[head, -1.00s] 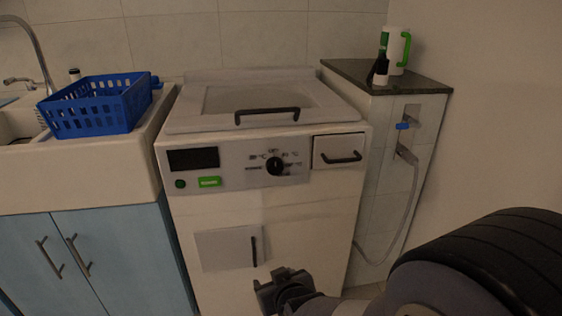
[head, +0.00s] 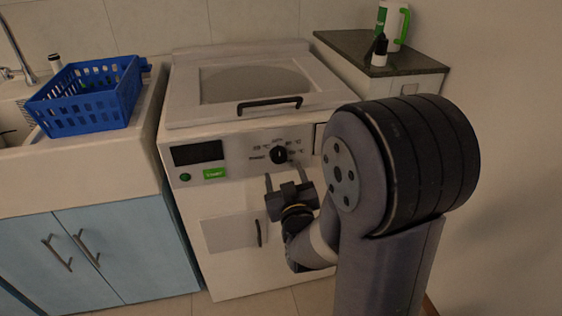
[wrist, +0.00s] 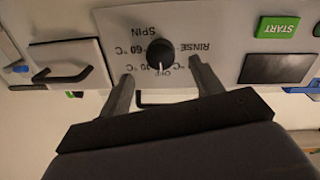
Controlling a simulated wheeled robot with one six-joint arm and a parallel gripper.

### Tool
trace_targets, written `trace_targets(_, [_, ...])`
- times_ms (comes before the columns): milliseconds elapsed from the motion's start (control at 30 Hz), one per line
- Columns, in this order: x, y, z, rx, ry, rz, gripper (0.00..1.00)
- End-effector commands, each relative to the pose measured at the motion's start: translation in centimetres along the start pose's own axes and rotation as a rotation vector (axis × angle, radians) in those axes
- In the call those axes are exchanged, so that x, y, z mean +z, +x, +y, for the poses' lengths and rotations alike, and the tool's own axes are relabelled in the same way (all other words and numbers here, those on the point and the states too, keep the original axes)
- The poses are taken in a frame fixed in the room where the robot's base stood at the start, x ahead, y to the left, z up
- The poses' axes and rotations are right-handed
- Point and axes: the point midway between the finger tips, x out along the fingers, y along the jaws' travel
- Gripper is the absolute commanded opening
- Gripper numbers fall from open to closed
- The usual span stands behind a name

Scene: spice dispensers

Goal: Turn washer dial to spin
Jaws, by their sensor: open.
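The black round washer dial (head: 278,155) sits on the white control panel of the washer (head: 225,155). In the wrist view the panel looks upside down, and the dial (wrist: 160,55) shows between and beyond my fingertips. Its pale pointer mark appears to face the OFF label. The SPIN label (wrist: 138,32) is at the dial's upper left in that view, and RINSE is at its right. My gripper (head: 282,173) is open and empty in front of the panel, just below the dial. Its two fingers also show in the wrist view (wrist: 161,72), apart from the dial.
A green START button (head: 215,174) and a dark display (head: 198,152) are left of the dial. A dark lid handle (head: 270,104) juts out above it. A blue basket (head: 88,98) stands by the sink.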

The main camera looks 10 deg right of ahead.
Motion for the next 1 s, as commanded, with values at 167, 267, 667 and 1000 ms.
trace_targets(167, [0.1,3.2,0.0,0.000,0.000,-0.001,0.62])
trace_targets(267, [0.0,4.5,0.0,-0.001,0.000,-0.001,0.62])
trace_targets(667, [0.0,5.7,0.0,-0.001,0.000,-0.001,0.62])
trace_targets(1000, [0.0,5.7,0.0,-0.001,0.000,-0.001,0.39])
